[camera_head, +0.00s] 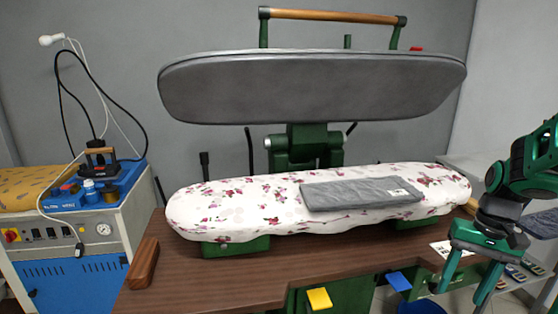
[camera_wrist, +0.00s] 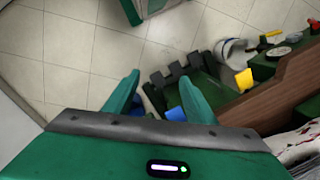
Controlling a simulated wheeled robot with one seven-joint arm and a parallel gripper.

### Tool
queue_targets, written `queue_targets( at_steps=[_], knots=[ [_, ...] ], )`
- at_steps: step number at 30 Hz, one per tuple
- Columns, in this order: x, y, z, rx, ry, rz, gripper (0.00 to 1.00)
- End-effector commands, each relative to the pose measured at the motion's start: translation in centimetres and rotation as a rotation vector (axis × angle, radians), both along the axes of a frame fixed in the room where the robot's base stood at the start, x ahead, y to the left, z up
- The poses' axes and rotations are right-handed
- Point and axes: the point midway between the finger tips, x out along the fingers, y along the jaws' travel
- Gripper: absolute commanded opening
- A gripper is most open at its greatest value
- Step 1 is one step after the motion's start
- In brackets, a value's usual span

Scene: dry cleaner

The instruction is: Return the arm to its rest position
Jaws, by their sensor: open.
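My arm (camera_head: 531,165) is at the right side of the head view, bent with its end pointing down. My gripper (camera_head: 463,280) is green, open and empty, in front of the right end of the wooden table. In the wrist view my gripper (camera_wrist: 158,95) shows two green fingers spread apart, with floor tiles and dark green press parts beyond them. Nothing is between the fingers.
A press with a raised grey upper plate (camera_head: 310,88) stands over a flowered board (camera_head: 245,205). A folded grey cloth (camera_head: 360,194) lies on the board. The wooden table (camera_head: 200,273) carries it. Yellow (camera_head: 319,298) and blue (camera_head: 398,281) pedals are below. A steam iron (camera_head: 100,160) stands left.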

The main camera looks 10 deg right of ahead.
Motion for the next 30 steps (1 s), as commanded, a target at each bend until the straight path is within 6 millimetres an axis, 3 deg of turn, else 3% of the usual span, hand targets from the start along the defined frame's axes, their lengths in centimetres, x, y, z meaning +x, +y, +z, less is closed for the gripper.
queue_targets(
  at_steps=[6, 15, 30],
  knots=[
    [-4.9, 2.9, 2.4, -0.074, -0.012, 0.009, 0.51],
    [-10.2, 5.1, 3.2, -0.116, -0.03, 0.004, 0.51],
    [-11.1, 5.5, 3.2, -0.121, -0.031, 0.002, 0.51]
  ],
)
